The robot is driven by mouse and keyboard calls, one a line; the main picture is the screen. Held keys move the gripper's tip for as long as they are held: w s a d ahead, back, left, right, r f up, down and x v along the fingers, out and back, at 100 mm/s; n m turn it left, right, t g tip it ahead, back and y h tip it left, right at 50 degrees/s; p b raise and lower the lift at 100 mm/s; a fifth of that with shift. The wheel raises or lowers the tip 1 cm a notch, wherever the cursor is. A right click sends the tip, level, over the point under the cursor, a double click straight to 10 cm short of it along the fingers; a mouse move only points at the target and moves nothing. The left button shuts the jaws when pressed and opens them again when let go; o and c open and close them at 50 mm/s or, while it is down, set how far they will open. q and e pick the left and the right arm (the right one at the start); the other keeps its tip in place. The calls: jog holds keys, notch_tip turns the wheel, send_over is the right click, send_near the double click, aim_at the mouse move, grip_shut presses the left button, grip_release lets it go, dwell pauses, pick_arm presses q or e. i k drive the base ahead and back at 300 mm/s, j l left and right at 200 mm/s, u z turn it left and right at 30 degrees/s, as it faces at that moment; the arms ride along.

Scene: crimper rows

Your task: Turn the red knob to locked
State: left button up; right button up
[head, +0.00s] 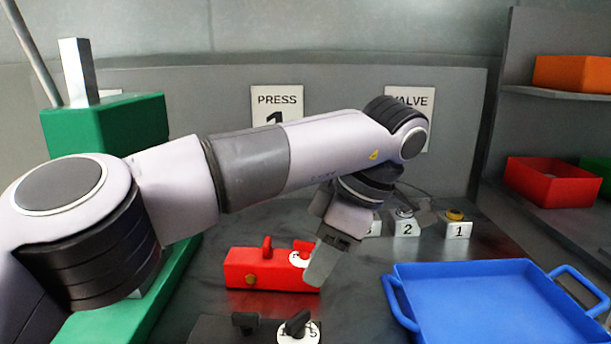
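A red box (245,270) stands on the dark bench in the middle of the head view. On its top right is a red knob (303,246) over a white round dial (298,260); the dial's marks are too small to read and partly covered. My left gripper (322,264) points down just right of the knob, in front of the box's right end. I see its fingers nearly edge-on, so its opening is hidden, and I cannot tell whether it touches the knob. My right gripper is not in view.
A second, dark box with black knobs (297,324) and a white dial sits in front. A blue tray (470,267) is at right. Buttons on numbered blocks (459,230) stand behind. A green machine (105,125) is at left, shelves with bins (553,184) at far right.

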aim_at(266, 249)
jog(key=k, duration=1)
